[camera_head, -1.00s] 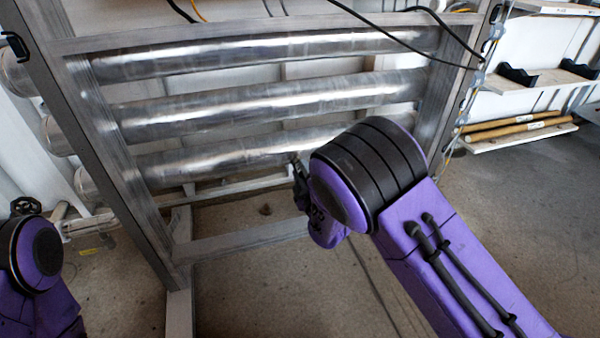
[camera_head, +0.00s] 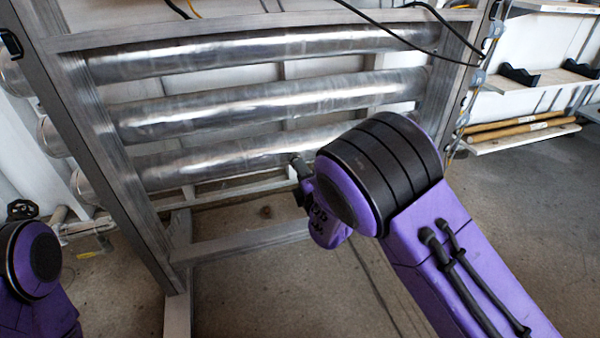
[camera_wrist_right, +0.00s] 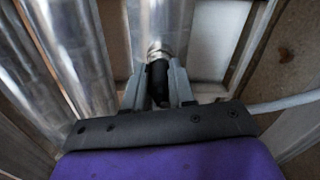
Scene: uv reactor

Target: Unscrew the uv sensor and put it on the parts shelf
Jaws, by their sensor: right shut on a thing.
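The uv sensor appears to be the black cylinder (camera_wrist_right: 156,76) in the right wrist view. Its far end meets a bright metal fitting (camera_wrist_right: 159,52) on a steel tube; I cannot tell how far it is screwed in. My right gripper (camera_wrist_right: 158,88) is shut on this cylinder, one grey finger on each side. In the head view my right arm hides most of this gripper and the sensor. Of my left arm only a purple joint shows at the left edge; its gripper is out of view. Wall shelves (camera_head: 552,79) stand at the far right; I cannot tell which is the parts shelf.
A metal frame (camera_head: 105,150) holds three steel tubes (camera_head: 260,103) side by side. Dark cables (camera_head: 395,32) hang across its top. Black cradles sit on the middle shelf, and brown rods (camera_head: 515,130) lie on the lower one. The floor (camera_head: 520,215) at right is clear.

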